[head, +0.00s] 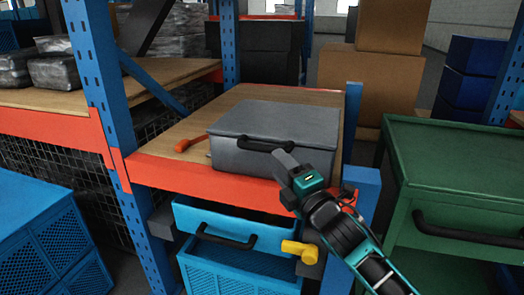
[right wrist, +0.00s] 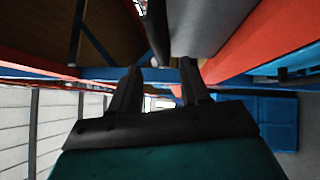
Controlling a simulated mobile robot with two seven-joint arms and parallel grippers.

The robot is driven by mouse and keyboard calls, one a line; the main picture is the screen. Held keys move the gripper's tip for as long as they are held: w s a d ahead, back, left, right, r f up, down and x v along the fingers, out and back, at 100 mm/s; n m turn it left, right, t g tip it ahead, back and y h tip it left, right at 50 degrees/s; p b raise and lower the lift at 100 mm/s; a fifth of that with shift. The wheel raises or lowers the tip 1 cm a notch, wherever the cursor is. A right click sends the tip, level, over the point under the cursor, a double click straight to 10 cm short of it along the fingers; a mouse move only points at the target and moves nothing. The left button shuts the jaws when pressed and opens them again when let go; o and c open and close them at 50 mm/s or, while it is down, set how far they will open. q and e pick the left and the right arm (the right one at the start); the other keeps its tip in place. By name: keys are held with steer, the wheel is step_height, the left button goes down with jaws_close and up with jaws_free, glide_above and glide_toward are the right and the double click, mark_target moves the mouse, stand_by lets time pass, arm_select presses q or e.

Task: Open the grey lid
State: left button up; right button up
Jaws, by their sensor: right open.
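The grey lid (head: 285,120) lies shut on a grey box (head: 240,160) that stands on a wooden shelf. A black bar handle (head: 262,146) runs along the lid's front edge. My right gripper (head: 286,160) is at the right end of this handle, in front of the box; I cannot tell if it touches. In the right wrist view its two dark fingers (right wrist: 160,82) are apart. My left gripper is not in view.
An orange-red tool (head: 188,145) lies left of the box. The orange shelf beam (head: 200,179) runs below it, between blue posts (head: 97,70). A green cabinet (head: 455,165) stands right.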

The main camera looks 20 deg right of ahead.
mark_target(264, 148)
steer(key=b+x, duration=0.1)
steer(key=x, duration=0.7)
steer(key=shift+w+a, duration=0.1)
steer(key=shift+w, duration=0.1)
jaws_close()
stand_by(0.4)
